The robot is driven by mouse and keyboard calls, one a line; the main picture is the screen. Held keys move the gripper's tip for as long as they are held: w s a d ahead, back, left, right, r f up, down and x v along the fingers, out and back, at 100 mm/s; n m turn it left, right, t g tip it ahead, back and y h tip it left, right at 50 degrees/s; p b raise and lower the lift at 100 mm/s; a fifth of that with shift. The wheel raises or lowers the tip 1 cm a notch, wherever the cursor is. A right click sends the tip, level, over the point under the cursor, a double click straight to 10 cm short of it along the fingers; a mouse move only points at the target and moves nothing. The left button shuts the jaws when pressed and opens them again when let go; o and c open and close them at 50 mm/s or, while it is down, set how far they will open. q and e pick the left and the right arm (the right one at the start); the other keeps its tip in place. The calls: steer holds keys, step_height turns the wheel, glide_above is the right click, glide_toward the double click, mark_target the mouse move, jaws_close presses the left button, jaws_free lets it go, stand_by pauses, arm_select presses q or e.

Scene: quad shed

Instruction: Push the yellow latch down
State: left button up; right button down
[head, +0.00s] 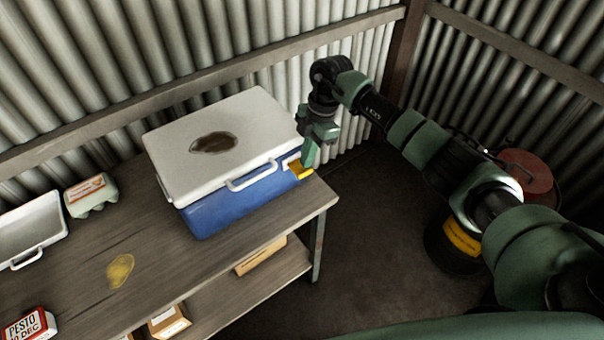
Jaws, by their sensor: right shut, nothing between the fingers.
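A blue cooler (228,206) with a white lid (255,112) stands on the wooden bench, its lid closed. The yellow latch (299,171) is on the cooler's front near its right end. My right gripper (309,163) is shut and empty, pointing down, with its fingertips at the latch. I cannot tell whether the fingers touch the latch or are just above it. The fingers hide part of the latch's upper side. My left gripper is not in view.
The bench (75,250) carries a white tray (32,232), an egg carton (90,194) and a pesto box (28,325). Cardboard boxes (167,322) sit on the lower shelf. Corrugated walls stand close behind. A dark drum (452,252) is on the floor at right.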

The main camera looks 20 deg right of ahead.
steer(key=shift+a+f, duration=0.1)
steer(key=shift+f, duration=0.15)
steer(key=shift+d+b+x, duration=0.2)
steer(key=shift+b+x, duration=0.4)
steer(key=shift+x, duration=0.35)
steer(key=shift+w+d, duration=0.15)
steer(key=shift+w+d+r+p, duration=0.15)
steer(key=shift+d+r, duration=0.1)
steer(key=shift+d, duration=0.45)
steer(key=shift+w+d+r+p, duration=0.15)
steer(key=shift+d+r, duration=0.1)
steer(key=shift+d, duration=0.4)
steer(key=b+v, duration=0.2)
steer(key=v, duration=0.6)
steer(key=shift+f, duration=0.15)
